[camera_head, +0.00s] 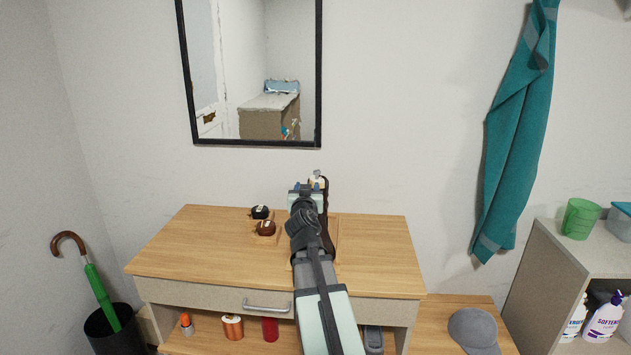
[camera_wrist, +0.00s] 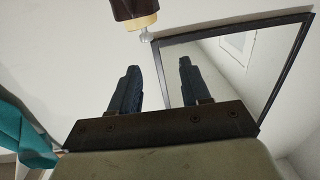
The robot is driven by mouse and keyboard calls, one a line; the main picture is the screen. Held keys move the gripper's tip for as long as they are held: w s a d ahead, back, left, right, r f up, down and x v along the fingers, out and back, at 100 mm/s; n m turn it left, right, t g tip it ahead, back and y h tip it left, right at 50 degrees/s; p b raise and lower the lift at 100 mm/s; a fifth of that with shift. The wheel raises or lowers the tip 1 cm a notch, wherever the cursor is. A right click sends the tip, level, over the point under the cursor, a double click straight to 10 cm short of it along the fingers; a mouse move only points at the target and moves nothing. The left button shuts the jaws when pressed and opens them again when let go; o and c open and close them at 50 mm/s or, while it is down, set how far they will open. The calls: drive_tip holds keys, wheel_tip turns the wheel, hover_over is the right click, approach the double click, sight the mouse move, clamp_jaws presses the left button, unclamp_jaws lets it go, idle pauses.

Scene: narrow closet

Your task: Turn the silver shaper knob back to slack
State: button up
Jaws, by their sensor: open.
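The silver knob (camera_wrist: 146,37) is small and pale in the wrist view, near the top. It juts from the cream-coloured end of the shaper (camera_wrist: 138,22), which sits in a dark brown item (camera_wrist: 128,8) cut off by the frame edge. In the head view the cream shaper end (camera_head: 318,179) shows just beyond my gripper (camera_head: 306,187), over the back of the dresser; the arm hides much of the brown item (camera_head: 326,184). My gripper is open and empty, its two fingers (camera_wrist: 157,68) apart in the wrist view. The knob is beyond the fingertips, not between them.
The wooden dresser top (camera_head: 190,250) holds a black item (camera_head: 260,212) and a brown item (camera_head: 265,228) left of my arm. A framed mirror (camera_head: 250,144) hangs behind. A teal towel (camera_head: 515,150) hangs to the right. The dresser's left and right top areas are clear.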

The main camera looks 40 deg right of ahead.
drive_tip(key=w+a+f+n+g, duration=0.15)
drive_tip(key=w+a, duration=0.25)
drive_tip(key=w, duration=0.8)
drive_tip(key=w+a+f+n, duration=0.15)
drive_tip(key=w+a, duration=0.25)
drive_tip(key=w, duration=0.9)
drive_tip(key=m+g+h, duration=0.5)
drive_tip(key=m+g, duration=1.2)
drive_tip(key=g, duration=0.2)
approach(317, 171)
drive_tip(key=x, duration=1)
drive_tip(key=shift+w+d, duration=0.1)
drive_tip(key=shift+c, duration=0.4)
